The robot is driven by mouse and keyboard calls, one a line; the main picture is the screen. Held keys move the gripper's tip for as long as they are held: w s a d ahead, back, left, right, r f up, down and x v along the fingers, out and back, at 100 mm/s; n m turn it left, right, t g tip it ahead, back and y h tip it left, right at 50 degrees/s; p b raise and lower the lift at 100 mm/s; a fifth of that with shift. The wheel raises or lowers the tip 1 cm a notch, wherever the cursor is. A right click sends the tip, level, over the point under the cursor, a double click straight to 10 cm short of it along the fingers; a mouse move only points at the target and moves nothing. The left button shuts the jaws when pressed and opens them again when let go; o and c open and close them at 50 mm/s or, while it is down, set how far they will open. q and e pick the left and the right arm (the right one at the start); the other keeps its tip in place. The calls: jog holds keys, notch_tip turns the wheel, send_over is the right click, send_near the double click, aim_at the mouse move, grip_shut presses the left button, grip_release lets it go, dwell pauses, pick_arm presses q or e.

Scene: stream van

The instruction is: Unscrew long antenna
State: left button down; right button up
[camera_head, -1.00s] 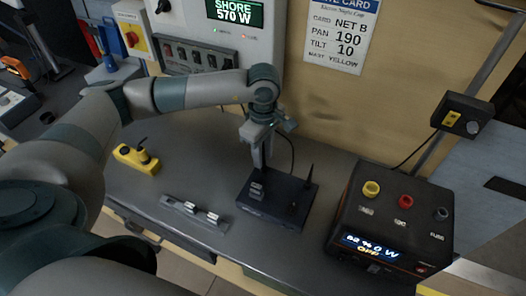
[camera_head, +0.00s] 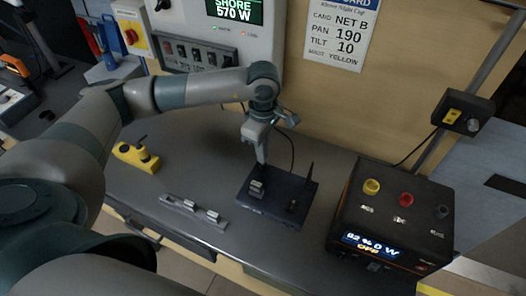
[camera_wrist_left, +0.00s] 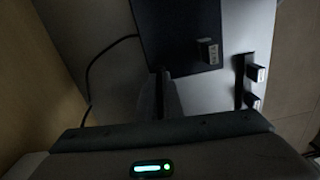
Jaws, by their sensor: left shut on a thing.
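A flat dark blue box (camera_head: 280,208) lies on the grey bench, with a thin dark antenna (camera_head: 309,173) upright at its right back corner. My left gripper (camera_head: 262,160) points down at the back left part of the box. It is shut on a thin upright thing, likely the long antenna, which the fingers mostly hide. In the left wrist view the fingers (camera_wrist_left: 163,95) stand close together at the edge of the box (camera_wrist_left: 175,25). A small labelled metal block (camera_head: 257,187) sits on the box. My right gripper is not in view.
A metal strip with small blocks (camera_head: 192,208) lies left of the box. A black power unit (camera_head: 392,222) with coloured knobs stands at the right. A yellow block (camera_head: 135,157) is at the left. A black cable runs behind the box. The front bench is partly clear.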

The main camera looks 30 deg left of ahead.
pick_arm(q)
jog(key=shift+n, duration=1.4)
jog(key=shift+n+b, duration=0.3)
jog(key=shift+n, duration=1.5)
jog(key=shift+n, duration=0.5)
jog(key=n, duration=0.3)
jog(key=shift+n, duration=0.5)
